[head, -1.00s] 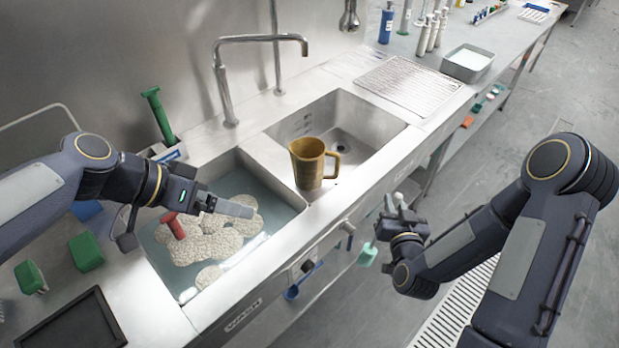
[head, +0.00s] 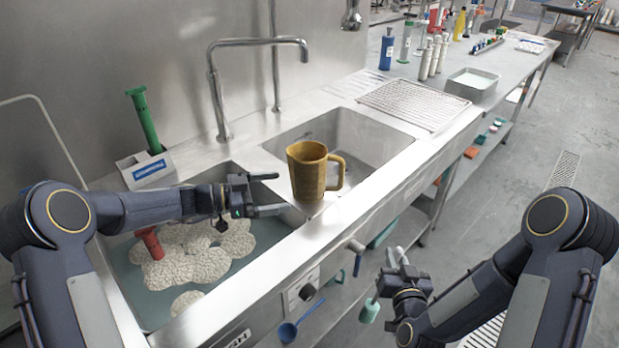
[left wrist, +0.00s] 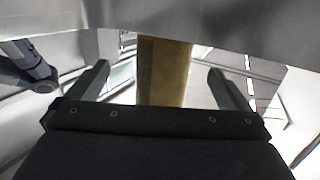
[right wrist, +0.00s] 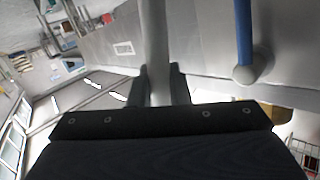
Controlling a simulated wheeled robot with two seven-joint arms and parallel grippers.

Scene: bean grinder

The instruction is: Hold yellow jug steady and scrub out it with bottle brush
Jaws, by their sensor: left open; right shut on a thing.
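The yellow-brown jug (head: 305,172) stands upright on the steel divider between the two basins, its handle to the right. My left gripper (head: 275,193) is open, its fingers pointing at the jug from the left. In the left wrist view the jug (left wrist: 163,72) shows between the spread fingers, without clear contact. My right gripper (head: 396,275) is in front of the counter, shut on a thin pale shaft (right wrist: 156,45), seemingly the bottle brush. A pale end shows above the gripper and a teal end (head: 369,311) below it; its bristles are not clear.
The left basin holds water, pale round pieces (head: 185,258) and a red-handled tool (head: 150,243). The right basin (head: 350,138) looks empty. A curved tap (head: 258,42) rises behind. A green-handled tool (head: 146,122) stands in a holder at left.

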